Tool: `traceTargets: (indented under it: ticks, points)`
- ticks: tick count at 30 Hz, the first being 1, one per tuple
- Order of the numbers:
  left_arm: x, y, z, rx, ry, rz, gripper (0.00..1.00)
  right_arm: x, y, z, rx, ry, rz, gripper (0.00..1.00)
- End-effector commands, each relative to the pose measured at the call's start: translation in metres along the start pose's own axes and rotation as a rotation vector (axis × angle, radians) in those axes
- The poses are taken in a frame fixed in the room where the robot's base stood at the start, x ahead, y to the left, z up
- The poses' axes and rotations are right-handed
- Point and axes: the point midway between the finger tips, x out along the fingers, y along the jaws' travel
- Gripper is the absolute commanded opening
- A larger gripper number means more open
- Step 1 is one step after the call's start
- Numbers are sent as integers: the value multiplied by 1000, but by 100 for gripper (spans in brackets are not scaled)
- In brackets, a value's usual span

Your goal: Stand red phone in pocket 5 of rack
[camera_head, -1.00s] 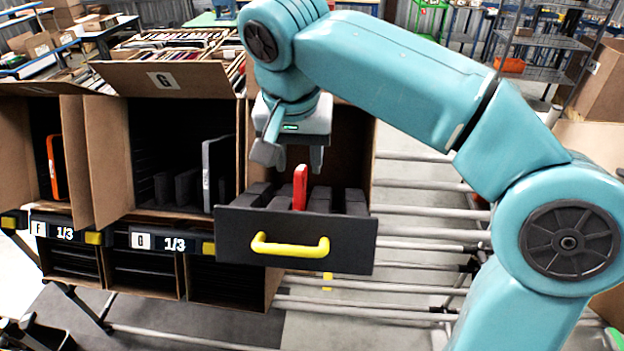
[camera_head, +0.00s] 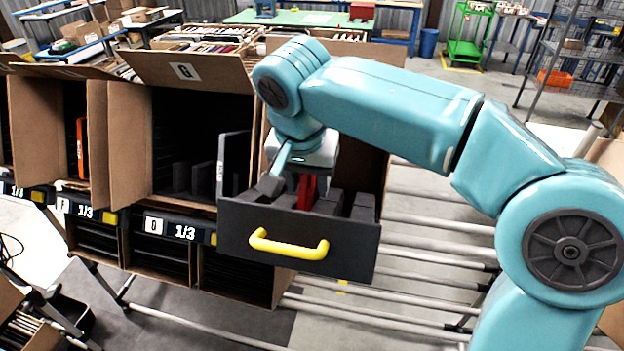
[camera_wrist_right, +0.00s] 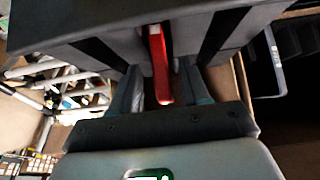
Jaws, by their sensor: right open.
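The red phone (camera_head: 307,190) stands upright in a slot of the rack inside the pulled-out drawer (camera_head: 297,240), whose dark foam dividers form the pockets. In the right wrist view the red phone (camera_wrist_right: 160,65) shows edge-on between the two fingers. My right gripper (camera_head: 300,185) is lowered over the phone from above, its fingers open on either side of it. The gripper (camera_wrist_right: 158,92) also shows spread in the right wrist view, with gaps beside the phone. The pocket numbers are not readable. My left gripper is not in view.
A carton marked G (camera_head: 128,150) stands left of the drawer and holds a grey phone (camera_head: 233,165) in dark dividers. Farther left a carton holds an orange phone (camera_head: 82,148). The drawer has a yellow handle (camera_head: 289,247). Metal rails (camera_head: 435,235) run to the right.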

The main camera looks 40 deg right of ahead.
Motion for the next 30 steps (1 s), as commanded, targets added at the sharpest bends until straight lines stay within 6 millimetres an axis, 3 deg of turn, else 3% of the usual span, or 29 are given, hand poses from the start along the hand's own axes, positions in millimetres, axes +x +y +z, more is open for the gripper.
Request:
traceTargets:
  ticks: [4, 8, 9, 11, 12, 13, 30]
  points:
    - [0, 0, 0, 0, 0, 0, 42, 0, -1, 1, -1, 0, 0, 46]
    - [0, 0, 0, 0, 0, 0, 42, 0, 0, 1, -1, 0, 0, 3]
    - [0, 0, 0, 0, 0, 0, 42, 0, 0, 1, -1, 0, 0, 0]
    - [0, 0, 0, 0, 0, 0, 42, 0, 0, 1, -1, 0, 0, 0]
    - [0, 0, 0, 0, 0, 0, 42, 0, 0, 1, -1, 0, 0, 7]
    - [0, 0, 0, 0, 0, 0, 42, 0, 1, 1, -1, 0, 0, 0]
    - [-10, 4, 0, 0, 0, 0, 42, -21, 2, -20, -1, 1, -1, 0]
